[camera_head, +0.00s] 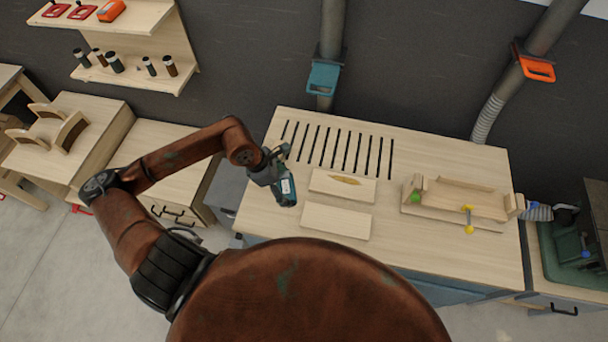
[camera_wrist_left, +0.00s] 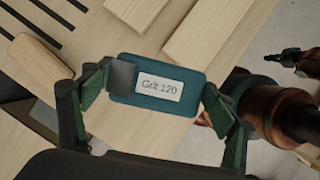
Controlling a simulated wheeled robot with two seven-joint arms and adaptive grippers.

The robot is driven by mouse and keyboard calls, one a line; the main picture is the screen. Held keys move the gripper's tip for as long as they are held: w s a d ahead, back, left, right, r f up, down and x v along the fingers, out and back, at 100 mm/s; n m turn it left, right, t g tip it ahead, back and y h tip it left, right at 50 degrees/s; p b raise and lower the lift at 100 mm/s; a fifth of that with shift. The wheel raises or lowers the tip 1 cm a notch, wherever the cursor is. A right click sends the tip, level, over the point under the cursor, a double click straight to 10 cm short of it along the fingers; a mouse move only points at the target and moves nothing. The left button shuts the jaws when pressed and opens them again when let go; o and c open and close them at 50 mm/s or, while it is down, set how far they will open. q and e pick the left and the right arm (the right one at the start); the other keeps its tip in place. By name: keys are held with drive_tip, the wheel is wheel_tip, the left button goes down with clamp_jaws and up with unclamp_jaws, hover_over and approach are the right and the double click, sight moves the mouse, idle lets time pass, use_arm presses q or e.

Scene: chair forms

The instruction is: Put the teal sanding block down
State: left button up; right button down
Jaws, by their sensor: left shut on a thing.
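The teal sanding block (camera_wrist_left: 124,90) carries a white label reading "Grit 120" and sits between the fingers of my left gripper (camera_wrist_left: 160,100) in the left wrist view. My left gripper (camera_head: 272,172) is shut on it. In the head view the block (camera_head: 287,190) hangs tilted over the left front part of the wooden workbench (camera_head: 440,258), left of two pale boards. I cannot tell how far it is above the top.
Two pale boards, the rear one (camera_head: 325,183) and the front one (camera_head: 335,221), lie mid-bench. Dark slots (camera_head: 340,148) run behind them. A wooden jig (camera_head: 460,199) with a yellow-ended handle stands right. A rounded wooden piece (camera_wrist_left: 32,62) lies left in the wrist view. The front right bench is bare.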

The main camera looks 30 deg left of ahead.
sight(287, 174)
use_arm(q)
drive_tip(key=w, duration=0.1)
drive_tip(key=w+f, duration=0.1)
drive_tip(key=w, duration=0.1)
drive_tip(key=w+a, duration=0.1)
drive_tip(key=shift+w+f+p, duration=0.2)
drive_tip(key=shift+f+p, duration=0.1)
drive_tip(key=shift+p, duration=0.1)
drive_tip(key=w+f, duration=0.1)
drive_tip(key=f, duration=0.1)
drive_tip(key=w+a+f, duration=0.1)
drive_tip(key=w+f, duration=0.1)
drive_tip(key=w+f+p, duration=0.1)
drive_tip(key=w+f, duration=0.1)
drive_tip(key=shift+a+f, duration=0.1)
drive_tip(key=shift+a, duration=0.1)
wheel_tip(287, 174, down, 3)
drive_tip(key=shift+r+p, duration=0.1)
drive_tip(key=shift+p, duration=0.55)
drive_tip(key=shift+f, duration=0.25)
use_arm(e)
drive_tip(key=r, duration=0.1)
drive_tip(key=w+r, duration=0.1)
drive_tip(key=r, duration=0.1)
drive_tip(key=shift+w+a+r, duration=0.15)
drive_tip(key=shift+r, duration=0.05)
use_arm(q)
drive_tip(key=shift+f, duration=0.1)
use_arm(e)
drive_tip(key=shift+f, duration=0.1)
